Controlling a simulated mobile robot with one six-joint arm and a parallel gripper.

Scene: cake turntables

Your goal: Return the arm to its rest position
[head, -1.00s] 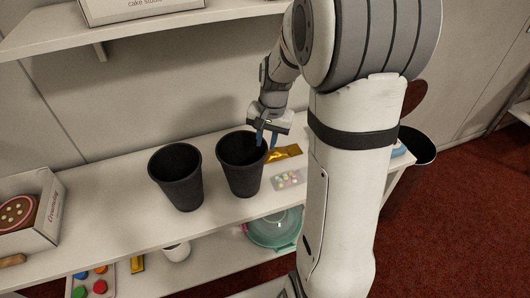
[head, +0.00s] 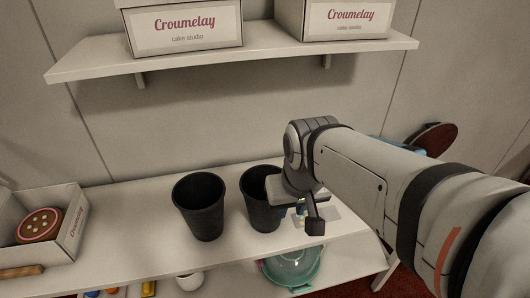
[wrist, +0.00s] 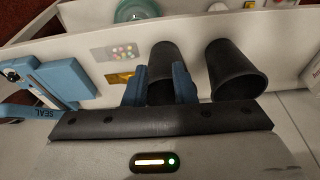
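My gripper (head: 302,207) is in front of the right-hand black cup in the head view, where my arm reaches in from the right. In the wrist view its two blue fingers (wrist: 160,84) stand apart with nothing visibly held between them. Beyond the fingers is a black cup (wrist: 162,62), upright on the white shelf. In the head view my wrist partly hides this cup (head: 256,204).
A second black cup (head: 200,206) stands to the left on the shelf (head: 130,230). A gold packet (wrist: 119,79) and a candy pack (wrist: 115,53) lie nearby. A blue sealer (wrist: 66,82) is at the wrist view's left. Boxes (head: 184,28) sit on the upper shelf.

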